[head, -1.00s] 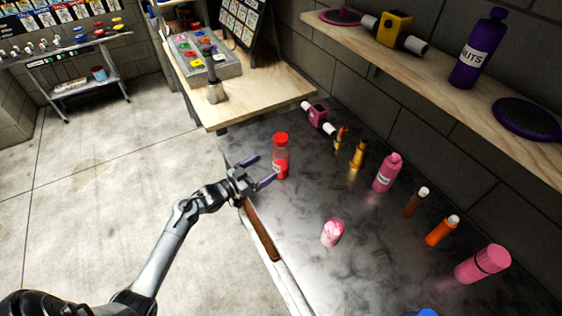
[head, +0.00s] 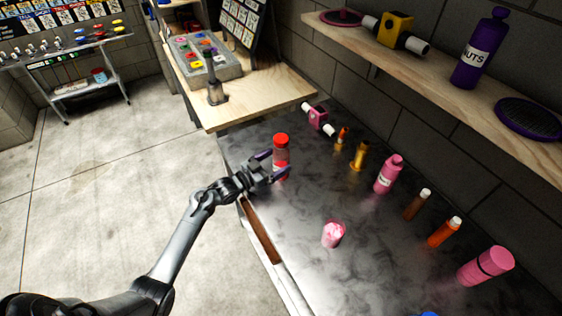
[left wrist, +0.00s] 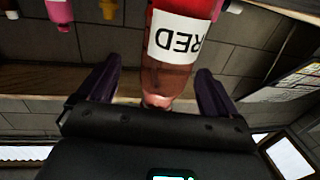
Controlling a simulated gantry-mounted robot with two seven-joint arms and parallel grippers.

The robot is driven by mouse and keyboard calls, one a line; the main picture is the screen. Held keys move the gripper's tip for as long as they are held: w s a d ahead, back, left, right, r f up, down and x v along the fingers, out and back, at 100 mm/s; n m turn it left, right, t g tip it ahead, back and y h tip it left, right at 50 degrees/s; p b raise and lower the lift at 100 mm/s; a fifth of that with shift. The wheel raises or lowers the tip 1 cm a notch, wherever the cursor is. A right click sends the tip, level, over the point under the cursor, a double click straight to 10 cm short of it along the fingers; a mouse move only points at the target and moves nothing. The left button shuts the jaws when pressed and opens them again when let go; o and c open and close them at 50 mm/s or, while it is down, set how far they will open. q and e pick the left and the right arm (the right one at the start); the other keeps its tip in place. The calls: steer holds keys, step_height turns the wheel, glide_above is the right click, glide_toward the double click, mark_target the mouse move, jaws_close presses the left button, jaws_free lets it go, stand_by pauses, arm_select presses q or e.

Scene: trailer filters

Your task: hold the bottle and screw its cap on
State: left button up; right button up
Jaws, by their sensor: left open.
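The red bottle (head: 281,163) stands upright near the far left end of the dark counter (head: 310,190), with a red cap (head: 281,139) on top. I cannot tell how tightly the cap sits. My left gripper (head: 275,164) is open, with its two purple fingers on either side of the bottle's lower body. In the left wrist view the bottle (left wrist: 172,70) is between the spread fingers (left wrist: 155,92), its white label reading RED upside down; the cap is out of that frame. I cannot tell whether a finger touches it. My right gripper is out of view.
A pink cup-like object (head: 333,234) stands mid-counter. Several bottles, including a pink one (head: 389,174) and an orange one (head: 444,232), line the wall side. A wooden shelf (head: 455,80) overhangs the back. The counter between is clear.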

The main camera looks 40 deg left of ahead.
mark_target(285, 154)
arm_select(q)
steer(key=shift+w, duration=0.1)
steer(key=shift+a+b+x, duration=0.2)
steer(key=shift+b+x, duration=0.1)
steer(key=shift+x, duration=0.95)
steer(key=shift+a+b+x, duration=0.15)
steer(key=shift+b+x, duration=0.15)
steer(key=shift+x, duration=1)
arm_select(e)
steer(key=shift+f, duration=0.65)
arm_select(q)
steer(key=shift+c, duration=0.4)
steer(key=c, duration=1.1)
